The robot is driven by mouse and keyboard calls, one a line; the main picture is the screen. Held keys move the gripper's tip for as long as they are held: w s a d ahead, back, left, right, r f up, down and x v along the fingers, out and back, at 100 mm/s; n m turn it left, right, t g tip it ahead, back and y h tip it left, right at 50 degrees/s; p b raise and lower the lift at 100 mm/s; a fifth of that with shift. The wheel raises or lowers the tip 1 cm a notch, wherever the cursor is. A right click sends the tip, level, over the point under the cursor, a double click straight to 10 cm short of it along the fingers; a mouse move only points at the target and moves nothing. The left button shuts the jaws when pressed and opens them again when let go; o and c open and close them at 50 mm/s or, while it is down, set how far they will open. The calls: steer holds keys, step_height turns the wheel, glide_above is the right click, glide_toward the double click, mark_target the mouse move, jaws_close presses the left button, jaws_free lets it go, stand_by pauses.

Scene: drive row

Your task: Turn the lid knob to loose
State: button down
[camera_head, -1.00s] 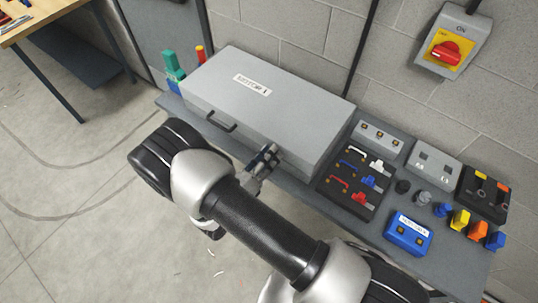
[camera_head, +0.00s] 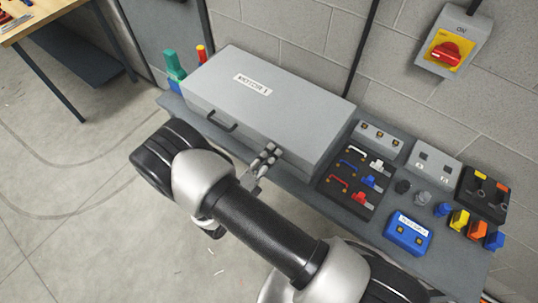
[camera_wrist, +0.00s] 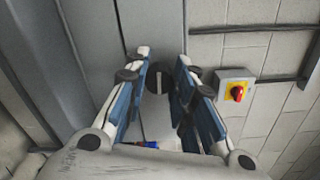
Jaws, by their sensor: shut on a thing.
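The grey box (camera_head: 262,100) lies on the shelf with its lid shut and a label on top reading like "MOTOR 1". The lid knob (camera_wrist: 157,82) is a dark round knob with a pale, nearly upright line, on the box's front in the wrist view. My gripper (camera_head: 266,156) is at the right part of the box's front face, and in the head view it hides the knob. In the wrist view my gripper's fingers (camera_wrist: 163,68) stand on either side of the knob, shut on it.
A dark handle (camera_head: 222,122) sticks out of the box front, left of my gripper. A board with small coloured levers (camera_head: 352,180), a blue labelled box (camera_head: 408,235) and several plugs stand to the right. A red switch (camera_head: 446,52) is on the wall.

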steer(key=c, duration=1.3)
jaws_free()
steer(key=shift+c, duration=0.2)
steer(key=shift+s, duration=0.1)
steer(key=v, duration=1.2)
